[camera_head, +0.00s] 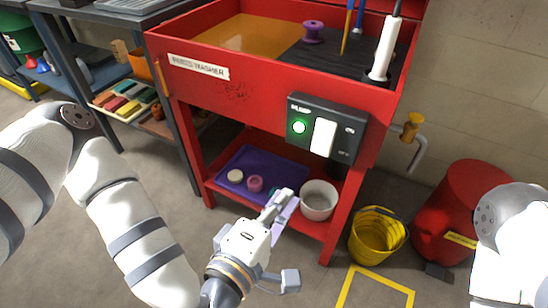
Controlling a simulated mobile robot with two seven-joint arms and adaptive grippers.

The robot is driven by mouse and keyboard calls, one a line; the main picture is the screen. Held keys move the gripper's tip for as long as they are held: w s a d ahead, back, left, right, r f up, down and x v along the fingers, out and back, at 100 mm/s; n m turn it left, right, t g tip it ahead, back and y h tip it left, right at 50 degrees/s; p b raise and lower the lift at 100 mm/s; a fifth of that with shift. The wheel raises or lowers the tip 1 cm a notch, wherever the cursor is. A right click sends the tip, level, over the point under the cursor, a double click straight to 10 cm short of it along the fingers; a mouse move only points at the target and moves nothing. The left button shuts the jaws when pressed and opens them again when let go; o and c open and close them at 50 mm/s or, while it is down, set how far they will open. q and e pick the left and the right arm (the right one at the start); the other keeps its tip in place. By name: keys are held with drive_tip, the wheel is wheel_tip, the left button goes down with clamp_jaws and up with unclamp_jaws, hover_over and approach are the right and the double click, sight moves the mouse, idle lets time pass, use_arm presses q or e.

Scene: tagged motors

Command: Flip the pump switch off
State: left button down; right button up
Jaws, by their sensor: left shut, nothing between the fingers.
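The pump switch is a white rocker (323,137) on a dark control box (345,118) fixed to the front of the red parts washer (265,103). A green light (299,127) glows on the box, left of the rocker, under the word PUMP. ON and OFF marks stand to the rocker's right; its exact tilt is hard to tell. My left gripper (283,203) is shut and empty, below the box and apart from it, in front of the washer's lower shelf. My right arm shows at the right edge, but its gripper is out of view.
The lower shelf holds a purple tray (285,178) with small items and a white bowl (319,200). A yellow bucket (376,236) and a red can (462,205) stand on the floor at right. A brass tap (411,127) sticks out beside the box.

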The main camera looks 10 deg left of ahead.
sight(318, 149)
use_arm(q)
drive_tip(key=shift+w+r, duration=0.1)
drive_tip(key=shift+r, duration=0.1)
drive_tip(key=x, duration=1.4)
drive_tip(key=shift+b, duration=0.35)
